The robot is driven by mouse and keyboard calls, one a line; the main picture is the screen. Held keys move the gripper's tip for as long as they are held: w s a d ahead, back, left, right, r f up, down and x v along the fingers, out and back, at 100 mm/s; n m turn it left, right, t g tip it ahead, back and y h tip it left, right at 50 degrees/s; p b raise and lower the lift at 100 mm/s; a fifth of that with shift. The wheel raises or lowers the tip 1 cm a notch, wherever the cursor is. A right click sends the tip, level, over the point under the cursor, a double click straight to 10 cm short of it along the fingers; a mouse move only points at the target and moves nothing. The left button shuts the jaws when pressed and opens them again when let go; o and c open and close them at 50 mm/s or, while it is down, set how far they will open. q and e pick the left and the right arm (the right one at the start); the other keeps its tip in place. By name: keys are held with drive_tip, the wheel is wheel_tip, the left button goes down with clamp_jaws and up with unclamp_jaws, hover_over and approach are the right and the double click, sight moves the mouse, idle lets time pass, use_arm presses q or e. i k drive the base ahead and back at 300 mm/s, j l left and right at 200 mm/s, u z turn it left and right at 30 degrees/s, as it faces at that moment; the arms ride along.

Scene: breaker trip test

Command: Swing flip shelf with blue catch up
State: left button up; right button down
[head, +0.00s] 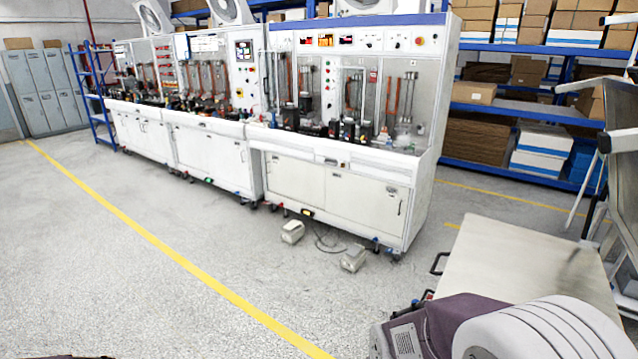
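I cannot pick out a flip shelf with a blue catch for certain. A flat beige panel (520,262) lies roughly level at the lower right, with a black handle (438,264) at its left edge. No blue catch can be made out on it. The long white test bench (330,185) stands across the middle, and I see no clearly folded shelf on its front. Neither of my grippers shows in the head view.
Two small pale boxes (292,232) (354,259) and a cable lie on the floor before the bench. A purple and white object (545,330) fills the lower right corner. Blue shelving with cartons (475,93) stands behind. Floor at left is clear, crossed by a yellow line (150,236).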

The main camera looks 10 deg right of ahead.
sight(496, 259)
drive_tip(key=i+j+z, duration=0.15)
drive_tip(key=z, duration=0.25)
drive_tip(key=i+j+z, duration=0.2)
drive_tip(key=z, duration=0.2)
drive_tip(key=i+j+z, duration=0.25)
drive_tip(key=z, duration=0.15)
drive_tip(key=i+j+z, duration=0.15)
drive_tip(key=j+z, duration=0.3)
drive_tip(key=i+j+z, duration=0.1)
drive_tip(key=j+z, duration=0.15)
drive_tip(key=z, duration=0.15)
drive_tip(key=i+j+u, duration=0.1)
drive_tip(key=i+u, duration=0.2)
drive_tip(key=u, duration=0.2)
drive_tip(key=i+u, duration=0.45)
drive_tip(key=k+l, duration=0.05)
drive_tip(key=k, duration=0.1)
